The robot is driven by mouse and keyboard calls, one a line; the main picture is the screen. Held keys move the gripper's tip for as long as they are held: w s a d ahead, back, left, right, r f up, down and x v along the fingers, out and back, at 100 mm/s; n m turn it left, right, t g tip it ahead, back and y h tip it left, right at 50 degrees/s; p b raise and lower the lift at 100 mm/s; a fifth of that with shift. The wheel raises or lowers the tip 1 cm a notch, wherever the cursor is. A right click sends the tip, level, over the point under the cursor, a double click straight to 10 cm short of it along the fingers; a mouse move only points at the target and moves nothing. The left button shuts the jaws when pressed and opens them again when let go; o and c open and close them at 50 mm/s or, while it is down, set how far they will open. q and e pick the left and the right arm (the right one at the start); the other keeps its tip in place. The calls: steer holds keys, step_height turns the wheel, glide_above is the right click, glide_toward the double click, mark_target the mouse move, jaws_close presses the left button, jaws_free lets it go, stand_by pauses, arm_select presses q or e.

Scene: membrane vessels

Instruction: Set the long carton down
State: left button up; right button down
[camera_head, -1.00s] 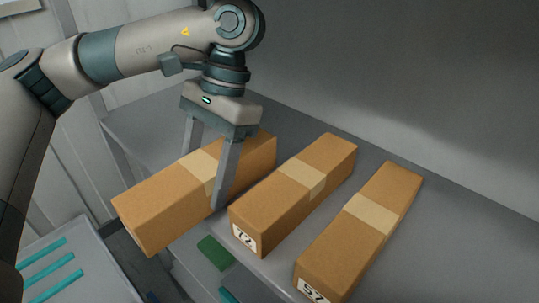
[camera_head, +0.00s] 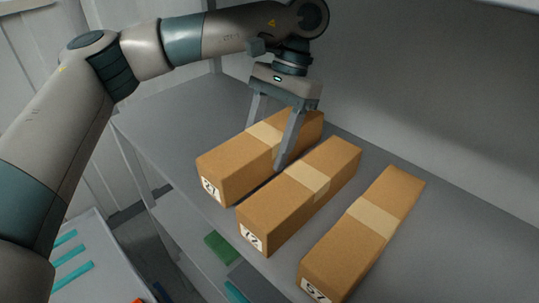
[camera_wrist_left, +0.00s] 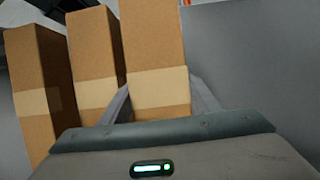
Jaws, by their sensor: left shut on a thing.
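The long carton (camera_head: 235,165), brown with a pale tape band and a number label on its near end, is at the left of a row of three on the grey shelf. My left gripper (camera_head: 264,160) is shut on it, one finger on each side near the tape. The carton looks level and at shelf height; I cannot tell whether its underside touches the shelf. In the left wrist view the held carton (camera_wrist_left: 152,45) runs between the fingers. My right gripper is not in view.
The shelf (camera_head: 165,115) is free to the left and behind. A lower level holds a green block (camera_head: 220,247). A tray with teal bars (camera_head: 72,275) stands at lower left.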

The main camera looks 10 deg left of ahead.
arm_select(q)
steer(key=shift+w+d+r, duration=0.1)
steer(key=shift+w+d, duration=0.05)
steer(key=shift+w, duration=0.1)
step_height(320, 180, down, 4)
steer(key=b, duration=0.2)
steer(key=shift+w+r+b, duration=0.15)
steer(key=shift+b, duration=0.25)
steer(key=shift+d, duration=0.1)
steer(key=o, duration=1)
steer(key=shift+r, duration=0.1)
